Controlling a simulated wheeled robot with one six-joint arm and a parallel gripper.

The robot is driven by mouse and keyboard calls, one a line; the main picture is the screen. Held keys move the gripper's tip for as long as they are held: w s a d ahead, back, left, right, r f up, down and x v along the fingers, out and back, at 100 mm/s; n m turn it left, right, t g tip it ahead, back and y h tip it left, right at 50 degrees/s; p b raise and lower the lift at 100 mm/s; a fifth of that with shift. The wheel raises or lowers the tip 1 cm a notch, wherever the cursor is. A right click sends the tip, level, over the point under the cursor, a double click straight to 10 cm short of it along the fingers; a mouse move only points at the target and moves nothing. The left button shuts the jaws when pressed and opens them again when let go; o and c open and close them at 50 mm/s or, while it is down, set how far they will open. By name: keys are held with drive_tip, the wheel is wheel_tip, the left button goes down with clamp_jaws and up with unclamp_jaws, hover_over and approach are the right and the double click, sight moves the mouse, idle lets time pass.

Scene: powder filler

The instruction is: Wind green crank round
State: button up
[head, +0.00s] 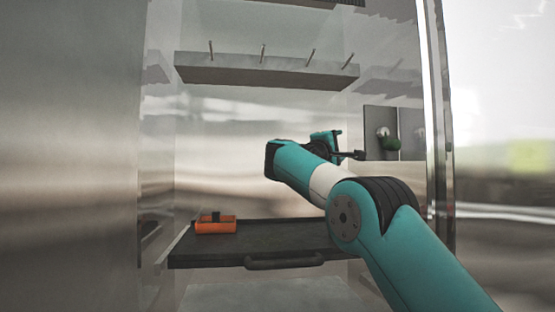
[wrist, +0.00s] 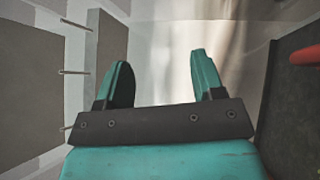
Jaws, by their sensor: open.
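The green crank knob (head: 393,144) shows in the head view at the right of the cabinet, in front of a grey plate, with a pale round part just above it. My gripper (wrist: 160,72) is open in the wrist view, with nothing between its two teal fingers. In the head view the end of my arm is left of the green knob, with a visible gap. My gripper's fingers are hard to make out there. The crank does not show in the wrist view.
A dark tray (head: 272,239) with a front handle lies low in the cabinet, an orange box (head: 216,224) on its left. A shelf (head: 260,72) with several upright pegs is above. The cabinet's right edge post (head: 436,110) stands near the knob. Between shelf and tray is open room.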

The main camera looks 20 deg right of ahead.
drive_tip(key=w+a+n+t+y+p, duration=0.3)
drive_tip(key=a+t+y+p, duration=0.2)
drive_tip(key=a+y, duration=0.5)
drive_tip(key=s+a+f+g+y+p, duration=0.2)
drive_tip(key=s+a+f+y+p, duration=0.2)
drive_tip(key=a, duration=0.5)
drive_tip(key=shift+s+a+f+g+y+p, duration=0.2)
drive_tip(key=shift+s+f+g+y+p, duration=0.15)
drive_tip(key=shift+s+f+y, duration=0.9)
drive_tip(key=shift+s, duration=0.15)
